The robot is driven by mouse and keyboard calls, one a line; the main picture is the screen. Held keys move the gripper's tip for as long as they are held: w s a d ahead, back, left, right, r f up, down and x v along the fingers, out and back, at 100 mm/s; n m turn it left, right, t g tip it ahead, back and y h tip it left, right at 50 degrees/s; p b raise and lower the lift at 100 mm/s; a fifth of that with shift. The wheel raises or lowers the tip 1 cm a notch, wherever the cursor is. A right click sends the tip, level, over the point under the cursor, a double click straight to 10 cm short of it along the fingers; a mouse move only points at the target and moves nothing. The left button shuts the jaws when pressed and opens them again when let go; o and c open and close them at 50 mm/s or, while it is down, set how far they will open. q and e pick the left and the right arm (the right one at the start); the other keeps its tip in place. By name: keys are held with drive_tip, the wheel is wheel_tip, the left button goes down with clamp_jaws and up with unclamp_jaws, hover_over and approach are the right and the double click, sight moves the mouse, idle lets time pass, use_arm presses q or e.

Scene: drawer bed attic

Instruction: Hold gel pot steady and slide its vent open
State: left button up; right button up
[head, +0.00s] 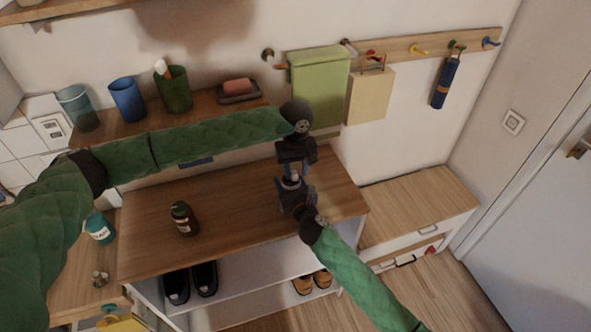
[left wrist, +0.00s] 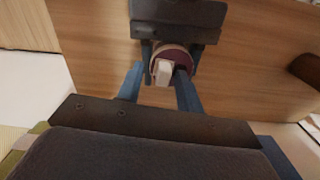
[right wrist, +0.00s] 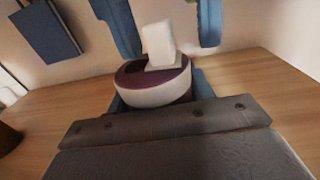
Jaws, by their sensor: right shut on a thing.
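The gel pot is a round white-and-maroon pot with a white tab on top. It shows in the right wrist view (right wrist: 157,92) and left wrist view (left wrist: 174,52), and as a small pale spot between my grippers in the head view (head: 292,179). My right gripper (head: 296,194) is shut on the pot's sides, just above or on the wooden top; I cannot tell which. My left gripper (head: 291,165) points down from above. Its blue fingers are apart on either side of the white tab (right wrist: 159,44), with gaps visible in the right wrist view.
A dark jar (head: 183,218) stands on the wooden bench top (head: 235,220), left of my grippers. Cups and a soap dish (head: 239,91) stand on the shelf behind my left arm. A green towel (head: 319,85) and a beige bag (head: 370,97) hang behind.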

sight(296, 172)
use_arm(q)
wheel_tip(296, 172, up, 12)
idle(0.7)
use_arm(e)
drive_tip(key=o, duration=1.1)
